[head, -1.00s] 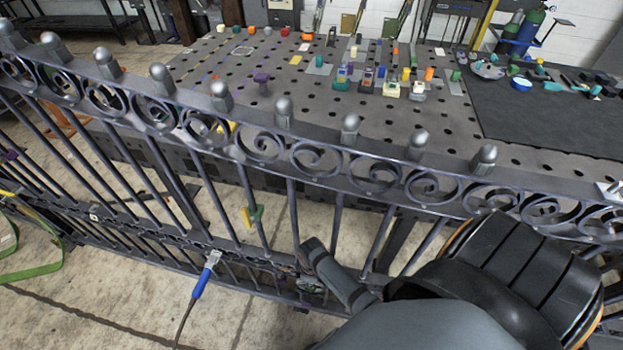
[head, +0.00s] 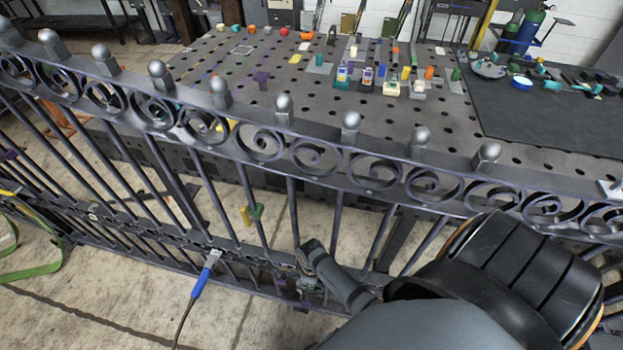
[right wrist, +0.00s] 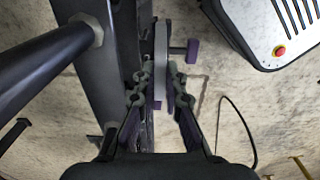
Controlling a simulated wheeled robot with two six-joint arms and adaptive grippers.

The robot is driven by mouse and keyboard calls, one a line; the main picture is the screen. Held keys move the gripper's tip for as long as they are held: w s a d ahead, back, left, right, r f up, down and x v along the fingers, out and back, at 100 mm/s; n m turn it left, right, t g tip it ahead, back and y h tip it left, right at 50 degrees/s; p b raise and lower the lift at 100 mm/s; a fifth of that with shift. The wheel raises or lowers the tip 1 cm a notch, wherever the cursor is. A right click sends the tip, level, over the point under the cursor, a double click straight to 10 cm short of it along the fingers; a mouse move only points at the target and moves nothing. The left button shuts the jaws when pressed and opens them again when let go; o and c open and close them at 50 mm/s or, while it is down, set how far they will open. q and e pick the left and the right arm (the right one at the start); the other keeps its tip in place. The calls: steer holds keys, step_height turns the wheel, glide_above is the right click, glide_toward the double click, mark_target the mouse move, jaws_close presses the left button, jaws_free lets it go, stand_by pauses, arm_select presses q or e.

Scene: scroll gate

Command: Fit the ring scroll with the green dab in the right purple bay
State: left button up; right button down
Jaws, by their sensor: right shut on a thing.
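My right gripper (head: 305,262) is low at the near side of the dark iron gate (head: 370,168), among its lower bars. In the right wrist view its two fingers (right wrist: 160,92) are closed around a grey piece (right wrist: 161,55) seen edge-on. I cannot tell from this angle whether it is the ring scroll, and no green dab shows on it. A purple block (right wrist: 192,51) sticks out just right of the piece, with smaller purple bits nearby. I cannot tell whether the piece sits in a bay. My left gripper is out of view.
A yellow and green tag (head: 250,215) is on the gate left of the gripper. A blue-handled tool (head: 203,278) is at the lower rail. A perforated table (head: 300,115) with many small coloured parts stands behind. A dark bar (right wrist: 45,62) runs close on the left.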

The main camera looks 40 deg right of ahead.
steer(key=c, duration=1.3)
jaws_free()
steer(key=shift+c, duration=0.2)
steer(key=shift+r, duration=0.25)
step_height(320, 180, up, 12)
steer(key=shift+f, duration=0.25)
